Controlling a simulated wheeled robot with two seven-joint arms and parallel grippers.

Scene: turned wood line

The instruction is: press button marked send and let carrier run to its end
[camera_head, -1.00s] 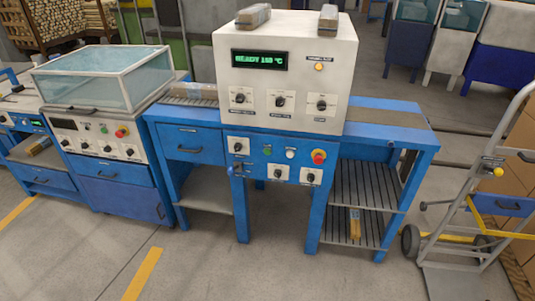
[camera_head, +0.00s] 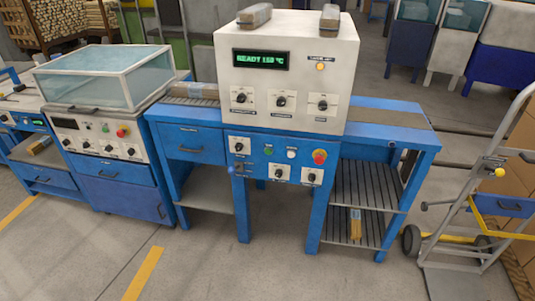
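A blue machine bench (camera_head: 243,215) with a white control box (camera_head: 285,75) stands in the middle of the head view. Its green display (camera_head: 261,60) reads READY 150 °C, and an amber lamp (camera_head: 320,67) beside it is lit. The box has three dark knobs. The blue panel below has a green button (camera_head: 267,152), a white button (camera_head: 291,154), a red button (camera_head: 319,157) and more knobs. The labels are too small to read, so I cannot tell which button is marked send. I cannot identify a carrier. Neither gripper is in view.
A machine with a glass cover (camera_head: 105,75) stands at the left. A hand truck (camera_head: 475,200) stands at the right beside stacked boxes (camera_head: 520,170). A wrapped bundle (camera_head: 355,224) lies on the lower slatted shelf. The floor in front is clear.

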